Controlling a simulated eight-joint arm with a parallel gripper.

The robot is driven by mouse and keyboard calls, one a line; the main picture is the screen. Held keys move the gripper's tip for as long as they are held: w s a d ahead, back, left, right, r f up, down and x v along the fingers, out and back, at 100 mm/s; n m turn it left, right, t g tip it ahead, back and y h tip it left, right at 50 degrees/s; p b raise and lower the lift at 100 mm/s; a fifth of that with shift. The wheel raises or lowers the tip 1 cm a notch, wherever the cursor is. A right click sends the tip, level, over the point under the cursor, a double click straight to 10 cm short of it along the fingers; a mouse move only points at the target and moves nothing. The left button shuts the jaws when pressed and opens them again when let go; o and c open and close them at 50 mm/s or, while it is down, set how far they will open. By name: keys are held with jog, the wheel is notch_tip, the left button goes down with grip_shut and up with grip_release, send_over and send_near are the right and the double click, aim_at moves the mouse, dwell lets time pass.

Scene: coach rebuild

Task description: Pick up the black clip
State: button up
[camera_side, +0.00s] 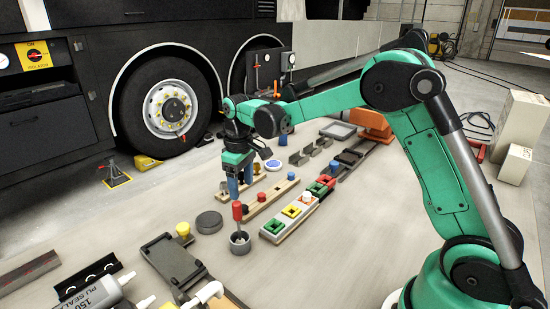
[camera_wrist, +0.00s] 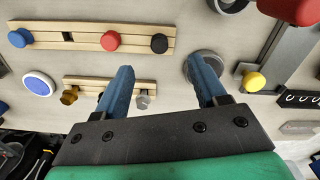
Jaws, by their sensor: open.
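I cannot pick out the black clip with certainty. In the side view, a group of small dark pieces (camera_side: 348,157) lies beyond the strip of coloured clips (camera_side: 291,211), too small to tell apart. A wooden rail (camera_wrist: 85,83) with a brass hex piece and a silver knob lies below and behind the left finger. A grey disc (camera_wrist: 204,57) shows behind the right finger.
Another wooden rail (camera_wrist: 135,39) carries blue, red and black knobs. A red-handled tool stands in a grey cup (camera_side: 240,242) close to my gripper. A dark tray-like fixture (camera_side: 172,259) and a sealant tube (camera_side: 95,294) lie nearer. A bus wheel (camera_side: 165,108) stands behind.

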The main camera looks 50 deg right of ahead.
aim_at(243, 207)
jog(key=shift+f, duration=2.95)
grip_shut()
